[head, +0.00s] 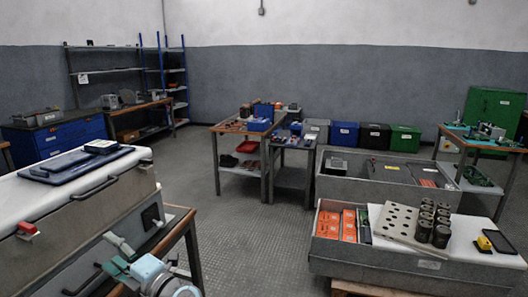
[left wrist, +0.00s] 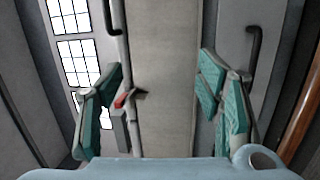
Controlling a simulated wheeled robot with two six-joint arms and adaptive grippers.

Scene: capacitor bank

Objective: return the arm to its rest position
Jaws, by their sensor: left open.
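My left gripper (head: 112,254) is low at the left of the head view, in front of the side of a large grey case. Its light blue wrist is at the bottom edge of the picture. In the left wrist view, its two teal-padded fingers (left wrist: 160,100) stand wide apart with nothing between them. Behind them is the grey case side (left wrist: 168,60), with a red latch (left wrist: 122,101) near the left finger. I cannot tell the exact gap between the fingers and the case. My right gripper is in neither view.
The grey case (head: 60,215) has a dark handle (head: 94,188) and stands on a wood-edged table (head: 178,222). A grey open crate (head: 385,262) with orange boxes and dark cylinders stands at right. The middle floor (head: 240,235) is clear.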

